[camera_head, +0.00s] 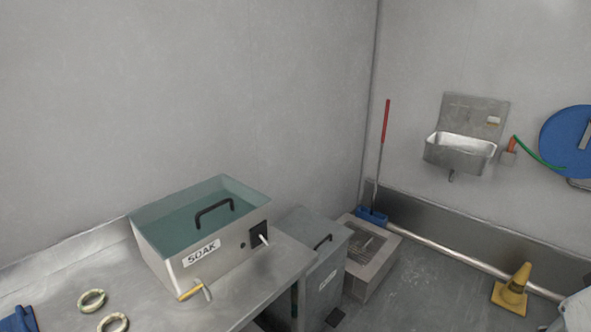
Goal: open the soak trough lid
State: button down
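The soak trough (228,258) is a metal box with a "SOAK" label, standing on the steel counter at lower centre-left. Its lid (168,222) looks like a greenish see-through panel lying flat over the top, and it appears closed. A black arched handle (213,208) stands up from the lid's middle. A black plate with a pale lever (262,238) is on the trough's front, and a yellow-ended tap (192,291) juts out low at the front left. My gripper is not in view.
The counter (92,262) also holds two pale rings (92,300) and a blue item (18,318). Right of the trough stand a lidded grey bin (318,272) and a low basin (377,262). A yellow cone (513,288) is on the floor, which is otherwise mostly clear there.

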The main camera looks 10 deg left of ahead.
aim_at(220, 203)
jog(key=j+u, duration=0.1)
jog(key=u, duration=0.6)
jog(key=j+u, duration=0.15)
jog(key=u, duration=0.2)
jog(key=i+j+z, duration=0.2)
jog(key=i+j, duration=0.2)
